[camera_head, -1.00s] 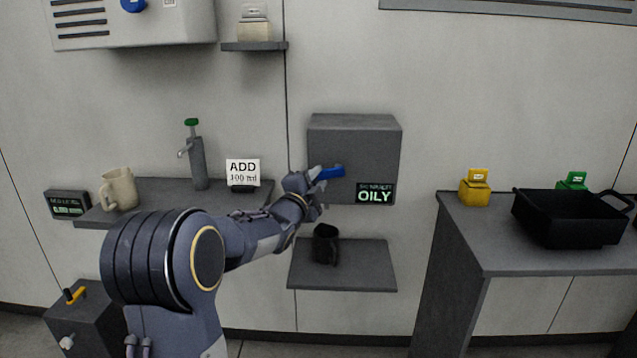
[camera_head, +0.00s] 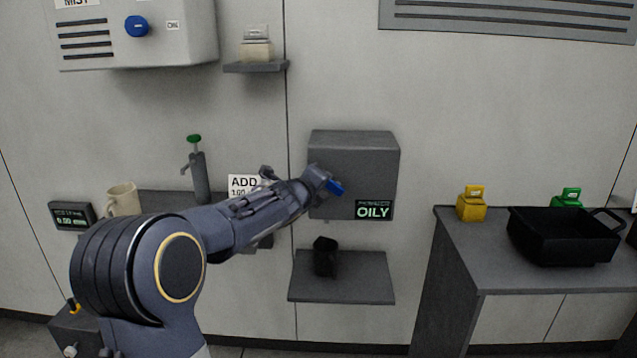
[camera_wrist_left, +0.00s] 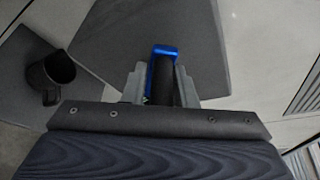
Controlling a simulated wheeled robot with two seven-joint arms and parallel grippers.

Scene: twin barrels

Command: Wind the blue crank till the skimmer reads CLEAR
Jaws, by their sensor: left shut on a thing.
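The skimmer (camera_head: 352,160) is a grey box on the wall, and its display (camera_head: 373,210) reads OILY. The blue crank (camera_head: 336,188) is at the front of the box, partly hidden by my gripper. My left gripper (camera_head: 325,182) is shut on the crank. In the left wrist view the crank (camera_wrist_left: 163,52) shows between the two fingers, with a blue end and a dark grip. A black mug (camera_head: 325,257) stands on the shelf below the box; it also shows in the left wrist view (camera_wrist_left: 50,75). My right gripper is not in view.
A grey shelf (camera_head: 345,290) juts out below the skimmer. At right, a counter (camera_head: 480,255) holds a black bin (camera_head: 560,240) and yellow (camera_head: 471,208) and green (camera_head: 567,199) blocks. My arm partly covers the ADD sign (camera_head: 242,184) and left shelf.

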